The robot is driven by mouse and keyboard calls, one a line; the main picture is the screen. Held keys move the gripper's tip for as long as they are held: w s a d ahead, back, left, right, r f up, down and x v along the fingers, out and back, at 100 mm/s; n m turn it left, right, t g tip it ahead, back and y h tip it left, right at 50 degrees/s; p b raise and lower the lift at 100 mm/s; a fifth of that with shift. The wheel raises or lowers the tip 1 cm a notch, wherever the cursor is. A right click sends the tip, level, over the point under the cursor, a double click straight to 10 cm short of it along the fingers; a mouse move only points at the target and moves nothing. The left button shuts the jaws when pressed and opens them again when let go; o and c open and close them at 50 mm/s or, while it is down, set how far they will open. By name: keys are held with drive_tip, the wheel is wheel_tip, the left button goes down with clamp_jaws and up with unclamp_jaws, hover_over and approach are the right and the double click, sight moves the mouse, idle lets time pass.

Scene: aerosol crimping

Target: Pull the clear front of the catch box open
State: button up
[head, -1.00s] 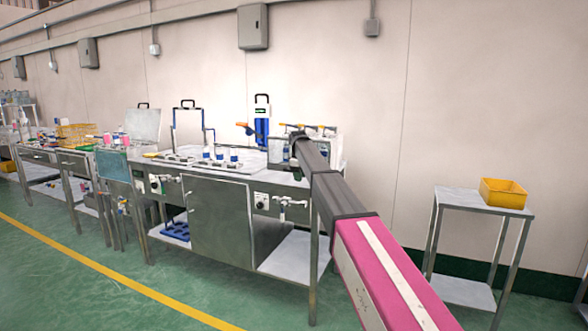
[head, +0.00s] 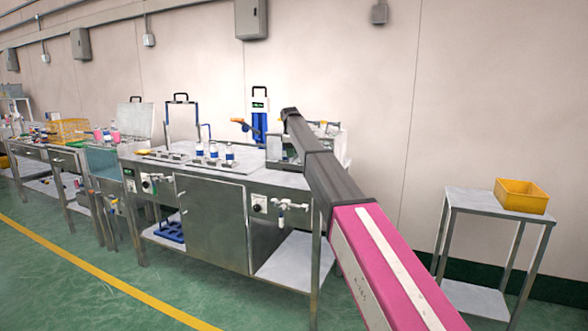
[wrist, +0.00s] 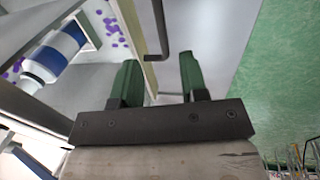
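In the wrist view, a dark bent handle (wrist: 161,35) stands at a pale-edged panel that appears to be the catch box front (wrist: 141,50). My gripper (wrist: 158,60) is open, with its two green fingers apart. In the picture the handle's bent end lies between the fingertips; I cannot tell its depth, and nothing looks gripped. Left of the panel are a blue-and-white can (wrist: 55,50) and small purple pieces (wrist: 115,28). In the head view my arm reaches to the table's right end, and it hides my gripper there.
The steel worktable (head: 210,215) carries several blue-and-white cans (head: 213,151) and a blue stand (head: 259,118). A yellow bin (head: 521,195) sits on a side stand (head: 490,203) at right. Green floor lies open between the table and that stand.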

sight(294, 167)
drive_tip(key=f, duration=0.2)
drive_tip(key=w+f, duration=0.1)
drive_tip(key=f, duration=0.5)
drive_tip(key=shift+w+d+f, duration=0.25)
clamp_jaws()
